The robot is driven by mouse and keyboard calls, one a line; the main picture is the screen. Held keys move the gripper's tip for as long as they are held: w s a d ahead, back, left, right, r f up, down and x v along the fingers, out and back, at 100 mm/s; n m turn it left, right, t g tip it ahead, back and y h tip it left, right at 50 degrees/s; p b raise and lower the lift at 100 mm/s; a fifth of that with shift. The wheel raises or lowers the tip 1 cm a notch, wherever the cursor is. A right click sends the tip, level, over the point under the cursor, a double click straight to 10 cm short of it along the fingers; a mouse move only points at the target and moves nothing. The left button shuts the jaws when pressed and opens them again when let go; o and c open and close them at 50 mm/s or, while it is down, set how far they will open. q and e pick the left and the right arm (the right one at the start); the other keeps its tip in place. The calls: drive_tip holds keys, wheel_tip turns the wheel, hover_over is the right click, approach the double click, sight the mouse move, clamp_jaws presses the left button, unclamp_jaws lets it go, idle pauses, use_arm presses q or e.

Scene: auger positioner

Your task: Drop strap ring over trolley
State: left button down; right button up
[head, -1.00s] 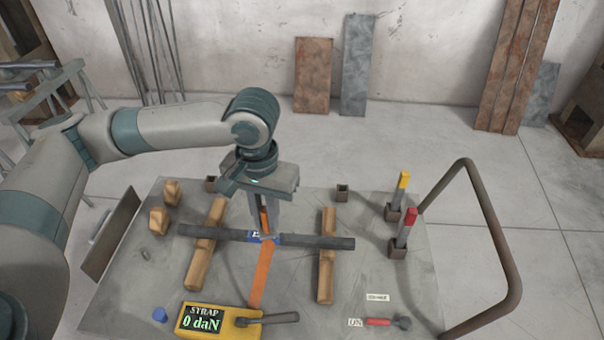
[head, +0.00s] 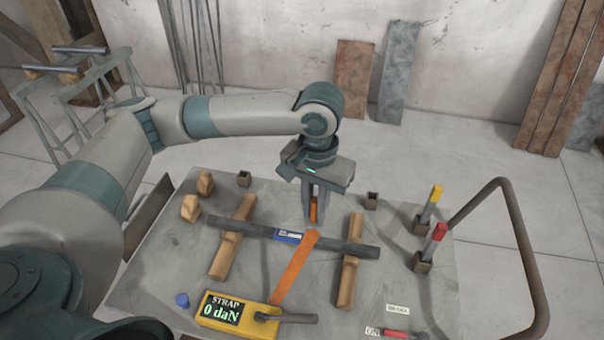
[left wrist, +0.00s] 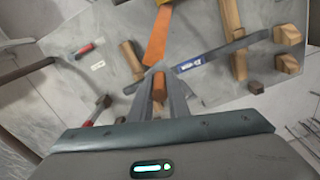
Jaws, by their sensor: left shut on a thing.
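My left gripper (head: 313,218) points down just behind the dark bar and is shut on the end of an orange strap (head: 294,268). It also shows in the left wrist view (left wrist: 160,75), with an orange-brown piece between its fingers. The strap runs from the yellow tension box (head: 225,312), across the bar, up to the gripper. The dark bar (head: 345,248) with a blue label (head: 289,237) lies across two wooden blocks. I cannot make out a ring at the strap's end. The grey trolley top (head: 180,265) carries all this. My right gripper is not in view.
Small square sockets (head: 371,201) (head: 244,179) stand behind the bar. Yellow-topped (head: 431,204) and red-topped (head: 436,238) tools stand at the right, near the tubular handle (head: 512,215). Small wooden blocks (head: 190,208) sit at the back left. A red-handled tool (head: 398,334) lies in front.

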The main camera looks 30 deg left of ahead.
use_arm(q)
drive_tip(key=w+a+f+m+p, duration=0.25)
drive_tip(key=w+p, duration=0.25)
drive_tip(key=w, duration=1.1)
drive_tip(key=w+a+f+m+p, duration=0.1)
drive_tip(key=w+a+f+p, duration=0.2)
drive_tip(key=a+f, duration=0.7)
drive_tip(key=shift+w+a+f+p, duration=0.35)
drive_tip(key=shift+f+p, duration=0.3)
drive_tip(key=shift+f, duration=0.3)
drive_tip(key=shift+s, duration=0.1)
